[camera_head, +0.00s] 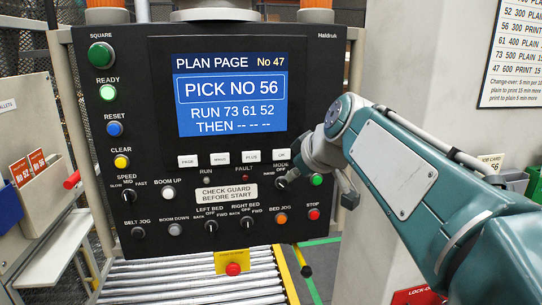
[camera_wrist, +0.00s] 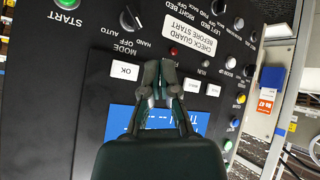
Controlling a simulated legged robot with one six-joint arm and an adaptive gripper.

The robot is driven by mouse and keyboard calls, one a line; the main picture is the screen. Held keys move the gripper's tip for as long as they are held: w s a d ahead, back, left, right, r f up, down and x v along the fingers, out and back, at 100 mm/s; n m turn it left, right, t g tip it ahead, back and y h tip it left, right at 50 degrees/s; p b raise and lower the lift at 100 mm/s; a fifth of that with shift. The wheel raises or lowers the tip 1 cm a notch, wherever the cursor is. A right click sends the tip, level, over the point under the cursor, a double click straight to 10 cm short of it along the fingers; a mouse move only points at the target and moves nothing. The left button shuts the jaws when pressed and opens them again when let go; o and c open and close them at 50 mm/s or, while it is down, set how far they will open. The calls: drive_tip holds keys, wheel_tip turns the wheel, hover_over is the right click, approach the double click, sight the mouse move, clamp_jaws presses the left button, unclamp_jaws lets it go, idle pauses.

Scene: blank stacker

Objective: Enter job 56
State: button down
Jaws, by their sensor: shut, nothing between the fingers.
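The control panel (camera_head: 150,70) has a lit screen (camera_head: 230,105) reading "PLAN PAGE No 47", "PICK NO 56", "RUN 73 61 52", "THEN -- -- --". Below the screen are white keys: PAGE (camera_head: 188,161), MINUS (camera_head: 219,159), PLUS (camera_head: 251,157) and OK (camera_head: 282,155). My gripper (camera_wrist: 161,77) is shut and empty, in front of the panel. The fingers partly cover the screen (camera_wrist: 150,118) there.
Below the keys are the MODE knob (camera_wrist: 130,18), the green START button (camera_wrist: 68,4), a CHECK GUARD plate (camera_head: 226,193) and bed knobs. A red STOP button (camera_head: 314,214) is at lower right. Rollers (camera_head: 190,280) lie below. A job list (camera_head: 512,50) hangs at right.

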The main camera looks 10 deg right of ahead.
sight(285, 157)
drive_tip(key=shift+w, duration=3.8)
drive_tip(key=shift+w, duration=0.1)
drive_tip(key=shift+w+r, duration=0.1)
drive_tip(key=shift+w, duration=0.15)
drive_tip(key=shift+w, duration=0.35)
drive_tip(key=shift+s, duration=0.8)
drive_tip(key=s, duration=0.5)
